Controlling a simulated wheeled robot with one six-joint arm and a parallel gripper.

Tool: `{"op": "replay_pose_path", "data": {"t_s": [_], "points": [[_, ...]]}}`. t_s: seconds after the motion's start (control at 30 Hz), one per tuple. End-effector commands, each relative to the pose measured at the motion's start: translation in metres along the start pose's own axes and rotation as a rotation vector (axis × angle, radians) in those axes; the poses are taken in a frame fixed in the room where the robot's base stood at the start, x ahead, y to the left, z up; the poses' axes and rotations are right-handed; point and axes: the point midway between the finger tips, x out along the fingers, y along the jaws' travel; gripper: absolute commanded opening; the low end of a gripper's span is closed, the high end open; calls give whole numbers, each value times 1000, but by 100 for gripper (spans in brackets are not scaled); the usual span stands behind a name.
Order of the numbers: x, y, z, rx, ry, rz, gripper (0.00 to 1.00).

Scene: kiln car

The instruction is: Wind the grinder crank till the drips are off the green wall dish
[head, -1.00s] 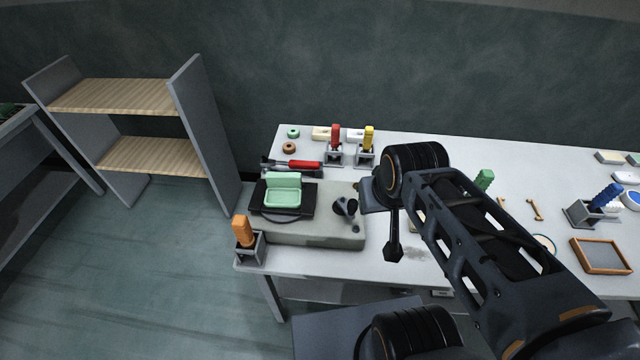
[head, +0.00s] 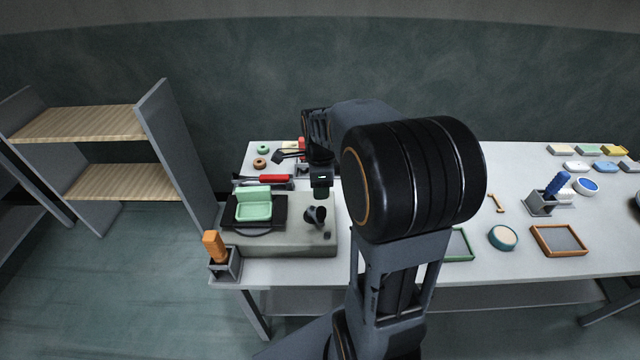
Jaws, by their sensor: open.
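The green wall dish (head: 253,211), with a raised back, sits on a black plate (head: 275,207) on top of the grinder (head: 300,245), a grey block at the table's left end. Drips on the dish are too small to make out. A dark knob-like part (head: 315,214), perhaps the crank, stands on the grinder's right side. My gripper (head: 300,172) is open, above the table behind the grinder's right part and apart from the dish. My arm partly hides it.
An orange-handled tool in a holder (head: 214,246) stands at the table's front left corner. A red-handled tool (head: 263,180) lies behind the grinder. Blue-handled tool (head: 552,188), framed tray (head: 559,240) and round dish (head: 503,237) are at right. A shelf (head: 118,182) stands at left.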

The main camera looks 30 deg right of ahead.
Motion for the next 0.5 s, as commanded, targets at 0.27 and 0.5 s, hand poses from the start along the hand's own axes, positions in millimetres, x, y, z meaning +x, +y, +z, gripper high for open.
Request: {"op": "replay_pose_path", "data": {"t_s": [0.27, 0.5], "points": [[11, -5, -4, 89, 3, 16, 47], [25, -5, -4, 86, 3, 14, 47]]}}
